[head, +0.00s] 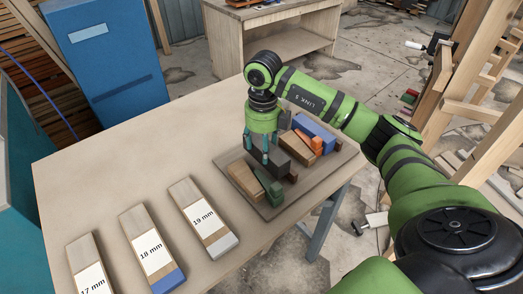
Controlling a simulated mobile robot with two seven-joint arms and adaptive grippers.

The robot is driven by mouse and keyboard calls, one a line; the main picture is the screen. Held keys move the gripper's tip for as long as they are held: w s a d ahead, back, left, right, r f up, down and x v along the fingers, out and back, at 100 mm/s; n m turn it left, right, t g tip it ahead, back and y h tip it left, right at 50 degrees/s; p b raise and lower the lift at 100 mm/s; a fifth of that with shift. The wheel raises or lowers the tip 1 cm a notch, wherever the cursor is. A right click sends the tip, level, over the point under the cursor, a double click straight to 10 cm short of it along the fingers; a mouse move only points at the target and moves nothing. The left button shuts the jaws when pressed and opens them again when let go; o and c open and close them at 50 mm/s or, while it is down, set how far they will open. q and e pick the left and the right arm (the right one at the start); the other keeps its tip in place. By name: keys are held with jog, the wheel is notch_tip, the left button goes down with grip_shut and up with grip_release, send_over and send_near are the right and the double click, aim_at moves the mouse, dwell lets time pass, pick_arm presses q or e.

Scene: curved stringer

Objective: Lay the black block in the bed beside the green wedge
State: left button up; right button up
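The black block (296,147) lies on the brown board, right of and behind the green wedge. The green wedge (268,187) sits near the board's front, against a tan block (243,179) on its left. My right gripper (257,152) points down over the board, just left of the black block and behind the wedge. Its teal fingertips are low among the blocks; whether they hold anything is unclear at this size. The bed's outline is hard to make out among the blocks. My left gripper is not in view.
The brown board (270,213) lies near the table's right edge. It also carries a blue block (314,130) and orange pieces (316,144). Three labelled boards, 17 mm (90,270), 18 mm (150,250) and 19 mm (204,216), lie at the front left. The table's back left is clear.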

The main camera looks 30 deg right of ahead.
jog(key=shift+w+a+f+p, duration=0.1)
jog(key=shift+f+p, duration=0.35)
jog(key=shift+f, duration=0.2)
notch_tip(320, 180, down, 2)
jog(key=shift+f+p, duration=0.15)
jog(key=shift+p, duration=0.35)
jog(key=shift+f, duration=0.3)
jog(key=shift+f+b, duration=0.2)
jog(key=shift+b, duration=0.1)
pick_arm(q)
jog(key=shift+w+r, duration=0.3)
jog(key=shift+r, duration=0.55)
pick_arm(e)
jog(key=o, duration=1.4)
jog(key=shift+o, duration=0.2)
jog(key=shift+r, duration=0.1)
